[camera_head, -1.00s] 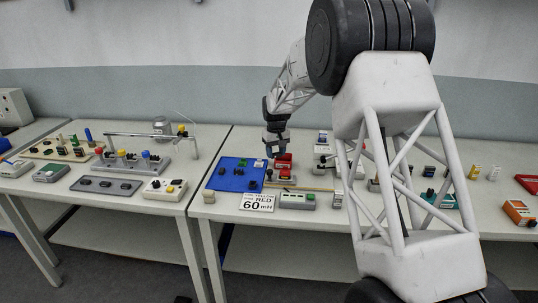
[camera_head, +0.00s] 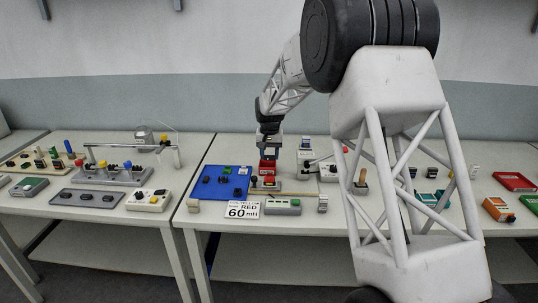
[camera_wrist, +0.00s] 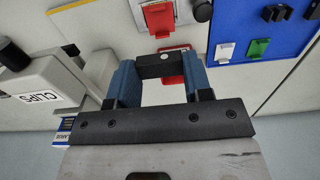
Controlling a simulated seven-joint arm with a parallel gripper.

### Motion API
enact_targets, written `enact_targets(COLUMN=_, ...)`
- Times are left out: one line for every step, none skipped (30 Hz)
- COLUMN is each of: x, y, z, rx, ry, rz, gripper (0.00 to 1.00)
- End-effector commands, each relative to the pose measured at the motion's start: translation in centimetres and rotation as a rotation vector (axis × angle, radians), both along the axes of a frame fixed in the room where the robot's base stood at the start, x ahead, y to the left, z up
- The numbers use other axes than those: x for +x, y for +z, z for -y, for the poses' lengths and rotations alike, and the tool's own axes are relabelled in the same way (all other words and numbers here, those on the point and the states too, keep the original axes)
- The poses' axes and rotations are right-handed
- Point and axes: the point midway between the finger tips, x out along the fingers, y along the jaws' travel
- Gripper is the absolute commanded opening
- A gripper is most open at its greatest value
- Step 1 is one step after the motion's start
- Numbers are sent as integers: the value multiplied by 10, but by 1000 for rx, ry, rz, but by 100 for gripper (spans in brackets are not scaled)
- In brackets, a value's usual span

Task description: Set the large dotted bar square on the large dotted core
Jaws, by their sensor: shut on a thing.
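My gripper (camera_wrist: 162,80) has blue fingers shut on a dark bar (camera_wrist: 162,66), which spans between the fingertips in the wrist view. A small light dot shows on the bar. In the head view my gripper (camera_head: 268,148) is above a red block (camera_head: 267,168) on the table. Red parts (camera_wrist: 170,88) show behind and below the bar in the wrist view. I cannot tell whether the bar touches them. The large dotted core cannot be clearly made out; the gripper and bar cover much of that spot.
A blue mat (camera_head: 213,195) with several small black parts and a green one (camera_wrist: 258,48) lies left of the red block. A white block (camera_head: 305,153) stands close at right.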

Motion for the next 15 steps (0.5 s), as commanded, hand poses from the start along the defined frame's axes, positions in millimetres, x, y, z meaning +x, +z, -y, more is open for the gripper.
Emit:
enact_targets(x=0, y=0, z=0, rx=0, ry=0, rz=0, gripper=22)
enact_targets(x=0, y=0, z=0, rx=0, ry=0, rz=0, gripper=22)
enact_targets(x=0, y=0, z=0, rx=0, ry=0, rz=0, gripper=22)
enact_targets(x=0, y=0, z=0, rx=0, ry=0, rz=0, gripper=22)
enact_targets(x=0, y=0, z=0, rx=0, ry=0, rz=0, gripper=22)
enact_targets(x=0, y=0, z=0, rx=0, ry=0, rz=0, gripper=22)
enact_targets(x=0, y=-1, z=0, rx=0, ry=0, rz=0, gripper=22)
enact_targets(x=0, y=-1, z=0, rx=0, ry=1, rz=0, gripper=22)
enact_targets(x=0, y=-2, z=0, rx=0, ry=1, rz=0, gripper=22)
enact_targets(x=0, y=-2, z=0, rx=0, ry=1, rz=0, gripper=22)
enact_targets(x=0, y=-3, z=0, rx=0, ry=1, rz=0, gripper=22)
enact_targets(x=0, y=-4, z=0, rx=0, ry=1, rz=0, gripper=22)
enact_targets(x=0, y=-5, z=0, rx=0, ry=1, rz=0, gripper=22)
enact_targets(x=0, y=-6, z=0, rx=0, ry=1, rz=0, gripper=22)
enact_targets(x=0, y=-7, z=0, rx=0, ry=1, rz=0, gripper=22)
